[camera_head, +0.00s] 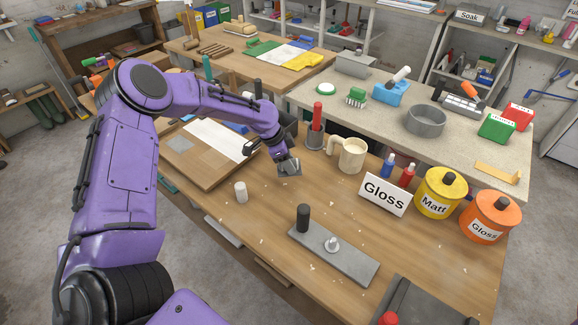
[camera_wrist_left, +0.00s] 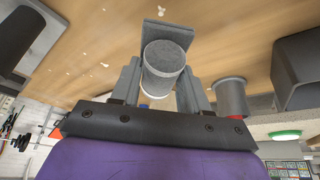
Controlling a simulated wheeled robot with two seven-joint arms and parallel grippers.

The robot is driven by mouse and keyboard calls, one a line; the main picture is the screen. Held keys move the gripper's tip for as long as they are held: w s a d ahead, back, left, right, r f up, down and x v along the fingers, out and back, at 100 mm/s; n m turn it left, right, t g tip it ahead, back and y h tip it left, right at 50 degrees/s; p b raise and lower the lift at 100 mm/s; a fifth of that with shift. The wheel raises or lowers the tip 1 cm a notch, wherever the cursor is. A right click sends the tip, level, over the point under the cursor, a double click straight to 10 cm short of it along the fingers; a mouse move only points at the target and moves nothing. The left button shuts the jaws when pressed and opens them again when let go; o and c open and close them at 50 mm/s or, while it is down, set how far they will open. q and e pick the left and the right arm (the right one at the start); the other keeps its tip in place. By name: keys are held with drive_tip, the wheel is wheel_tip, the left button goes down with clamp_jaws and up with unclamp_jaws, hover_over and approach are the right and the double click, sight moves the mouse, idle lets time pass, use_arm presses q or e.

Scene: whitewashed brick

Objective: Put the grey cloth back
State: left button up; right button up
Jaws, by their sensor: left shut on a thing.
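My left gripper (camera_head: 288,168) is above the wooden workbench (camera_head: 265,230), to the left of the beige mug. In the left wrist view, its two fingers (camera_wrist_left: 160,85) are shut on a grey, speckled, roll-like thing (camera_wrist_left: 167,58), which I take to be the grey cloth. Its lower edge is pale. A flat grey piece (camera_wrist_left: 168,34) shows behind it; I cannot tell whether it belongs to the cloth. In the head view, only a small grey patch shows at the fingertips. My right gripper is not in view.
A grey cup (camera_head: 314,138) with a red item and the beige mug (camera_head: 352,156) stand close to my gripper. A white cylinder (camera_head: 241,192) and a grey tray (camera_head: 355,264) with a black cylinder (camera_head: 303,218) are nearer. A board (camera_head: 205,165) lies left; paint tins (camera_head: 437,193) stand right.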

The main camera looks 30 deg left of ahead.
use_arm(q)
drive_tip(key=shift+w+a+f, duration=0.2)
drive_tip(key=shift+w+f, duration=0.1)
drive_tip(key=shift+f, duration=0.2)
drive_tip(key=shift+w+a+f, duration=0.2)
drive_tip(key=shift+w+f, duration=0.1)
drive_tip(key=shift+f, duration=0.15)
wheel_tip(320, 180, down, 3)
drive_tip(key=shift+r, duration=0.2)
drive_tip(key=shift+w+f, duration=0.15)
drive_tip(key=shift+f, duration=0.25)
drive_tip(key=shift+f, duration=0.15)
drive_tip(key=o, duration=1)
drive_tip(key=shift+r, duration=0.25)
drive_tip(key=v, duration=1.2)
drive_tip(key=shift+b, duration=0.4)
